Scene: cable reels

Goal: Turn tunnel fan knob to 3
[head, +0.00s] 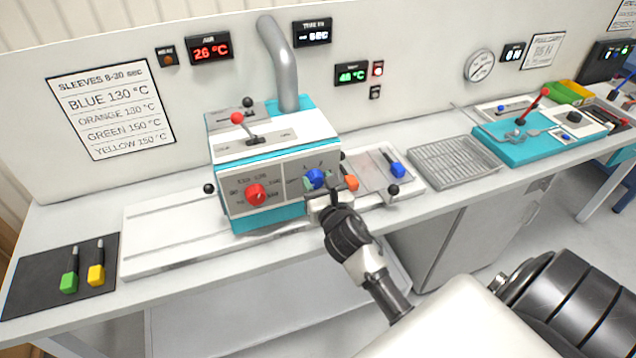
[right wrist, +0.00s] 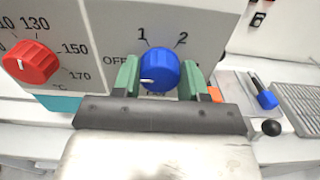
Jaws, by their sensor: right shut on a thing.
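The blue fan knob (right wrist: 160,70) is on the front panel of the tunnel box, with OFF, 1 and 2 printed around it in the right wrist view. Its white mark points left and slightly down, on the OFF side. No 3 can be read; my right finger may hide it. The knob also shows in the head view (head: 316,177), right of the red knob. My right gripper (right wrist: 160,82) is shut on the blue knob, with one green finger on each side. My left gripper is not in view.
A red temperature knob (head: 256,194) sits left on the same panel of the tunnel box (head: 268,150). A red-tipped lever (head: 237,118) stands on top. An orange part (head: 351,183) and a black ball handle (head: 393,189) are close right of my gripper.

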